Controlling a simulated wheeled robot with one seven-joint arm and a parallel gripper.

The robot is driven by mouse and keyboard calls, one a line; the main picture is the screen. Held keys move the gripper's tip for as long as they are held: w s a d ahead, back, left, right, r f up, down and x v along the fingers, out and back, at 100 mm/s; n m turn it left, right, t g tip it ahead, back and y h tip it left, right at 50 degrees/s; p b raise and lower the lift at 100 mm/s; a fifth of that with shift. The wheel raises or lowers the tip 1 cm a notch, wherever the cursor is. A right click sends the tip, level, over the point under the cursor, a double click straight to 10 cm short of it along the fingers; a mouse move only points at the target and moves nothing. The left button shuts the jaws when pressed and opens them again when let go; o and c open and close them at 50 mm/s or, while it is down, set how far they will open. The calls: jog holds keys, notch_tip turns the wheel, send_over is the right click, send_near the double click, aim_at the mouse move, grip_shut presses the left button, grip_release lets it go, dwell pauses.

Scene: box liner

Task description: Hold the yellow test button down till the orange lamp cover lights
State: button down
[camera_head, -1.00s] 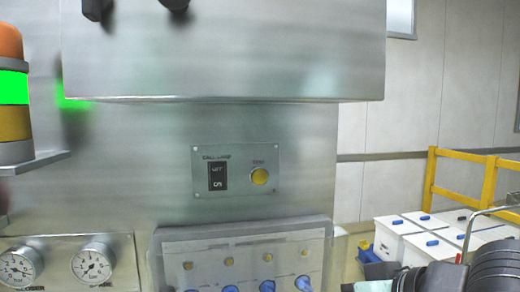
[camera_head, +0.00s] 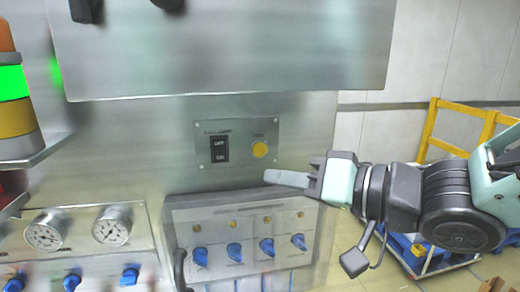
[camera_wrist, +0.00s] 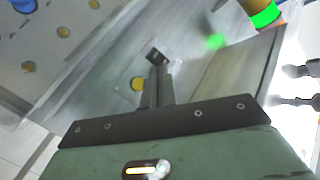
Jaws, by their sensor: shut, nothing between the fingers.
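The yellow test button (camera_head: 260,150) is on a small plate on the steel cabinet front, right of a black rocker switch (camera_head: 220,149). It also shows in the wrist view (camera_wrist: 138,84), beside the fingers. My gripper (camera_head: 268,177) is shut and empty, its fingertips just below and right of the button in the head view. I see no contact with the button. The lamp stack is at the far left; its orange cover (camera_head: 5,38) at the top looks unlit. The green section (camera_head: 12,83) glows, and it also shows in the wrist view (camera_wrist: 266,14).
A lower panel (camera_head: 250,218) with several blue knobs juts out beneath the button plate. Gauges (camera_head: 112,226) sit at lower left. A steel housing (camera_head: 230,50) overhangs above. A yellow rail (camera_head: 440,125) and blue bins (camera_head: 408,247) stand at right.

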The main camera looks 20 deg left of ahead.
aim_at(260, 149)
jog(key=w+a, duration=0.1)
jog(key=w, duration=0.1)
jog(key=w+a, duration=0.1)
jog(key=w+a+p, duration=0.1)
jog(key=w, duration=0.1)
jog(key=shift+w+a, duration=0.2)
jog(key=shift+w, duration=0.15)
jog(key=shift+w+a, duration=0.35)
jog(key=shift+w, duration=0.2)
jog(key=shift+w+p, duration=0.1)
jog(key=shift+p, duration=0.2)
dwell(1.1)
jog(key=shift+w+a, duration=0.2)
jog(key=shift+w, duration=0.05)
jog(key=shift+w+a+p, duration=0.2)
jog(key=shift+w+p, duration=0.15)
jog(key=shift+p, duration=0.1)
dwell(0.6)
jog(key=shift+s, duration=0.1)
dwell(0.8)
jog(key=shift+s+d, duration=0.4)
jog(key=shift+s, duration=0.15)
